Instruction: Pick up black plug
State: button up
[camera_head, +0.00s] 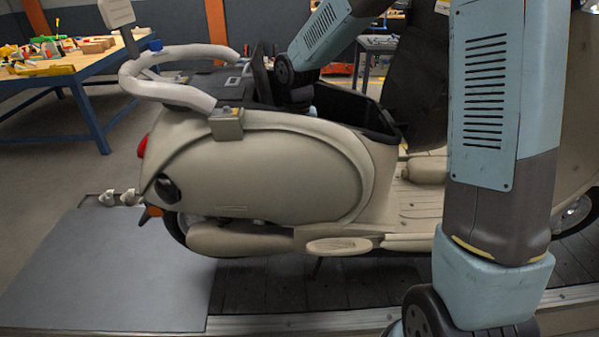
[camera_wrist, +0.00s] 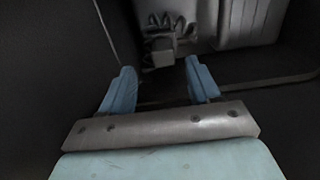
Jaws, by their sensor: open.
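My gripper (camera_wrist: 160,65) is open in the wrist view, its two blue fingers apart with nothing between them. Just beyond the fingertips is a small dark grey block (camera_wrist: 162,46) with looped strands (camera_wrist: 172,22) behind it. It may be the black plug, but the dim picture does not let me tell for sure. In the head view my gripper is hidden inside the open black compartment of the beige scooter (camera_head: 265,175). No plug shows in the head view.
The compartment's dark walls (camera_wrist: 275,85) surround my gripper closely. A ribbed grey panel (camera_wrist: 245,18) lies beyond it. The scooter's raised black seat (camera_head: 415,85) stands right of the opening. A small grey box (camera_head: 227,123) sits on the near rim. A workbench (camera_head: 85,62) stands back left.

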jog(key=shift+d+f, duration=0.15)
jog(key=shift+f, duration=1.35)
jog(key=shift+d+f, duration=0.1)
jog(key=shift+f, duration=1.4)
jog(key=shift+c, duration=0.3)
jog(key=c, duration=1)
jog(key=shift+r, duration=5.5)
jog(key=shift+r, duration=5.65)
